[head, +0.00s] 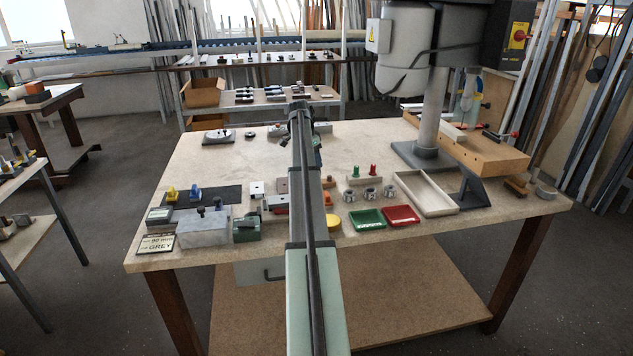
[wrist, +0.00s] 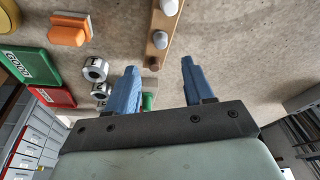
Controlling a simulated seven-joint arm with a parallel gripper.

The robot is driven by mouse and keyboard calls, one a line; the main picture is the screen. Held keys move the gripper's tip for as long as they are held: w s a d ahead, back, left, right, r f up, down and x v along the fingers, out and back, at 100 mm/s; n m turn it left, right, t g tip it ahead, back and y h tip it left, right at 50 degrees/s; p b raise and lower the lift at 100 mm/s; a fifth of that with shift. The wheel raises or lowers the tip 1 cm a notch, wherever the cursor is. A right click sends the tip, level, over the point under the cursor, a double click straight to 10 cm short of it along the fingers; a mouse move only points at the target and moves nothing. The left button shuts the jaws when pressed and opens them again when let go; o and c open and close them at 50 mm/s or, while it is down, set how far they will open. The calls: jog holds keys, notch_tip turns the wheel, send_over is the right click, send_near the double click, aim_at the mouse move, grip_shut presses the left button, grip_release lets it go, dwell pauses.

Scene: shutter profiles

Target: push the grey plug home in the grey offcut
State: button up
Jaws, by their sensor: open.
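A long grey block (head: 203,233), which looks like the grey offcut, lies near the table's front left edge, by a sign reading "90 mm" and "GREY". Small dark grey pieces (head: 218,203) stand at its top; one may be the grey plug, but how deep it sits is too small to tell. My gripper (wrist: 159,65) is open and empty in the wrist view, its two blue fingers apart above the table. In the head view my arm largely hides it, well away from the grey block. The wrist view shows neither grey block nor plug clearly.
A green offcut (head: 247,229) stands right of the grey block. Blue and yellow pieces sit on a dark mat (head: 222,195) behind.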

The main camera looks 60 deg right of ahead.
jog(key=shift+w+a+x, duration=0.1)
jog(key=shift+a+x, duration=0.05)
jog(key=shift+x, duration=1.65)
jog(key=shift+w+a+x, duration=0.1)
jog(key=shift+a+x, duration=0.05)
jog(key=shift+x, duration=1.65)
jog(key=shift+f, duration=0.1)
jog(key=shift+c, duration=0.3)
grip_shut()
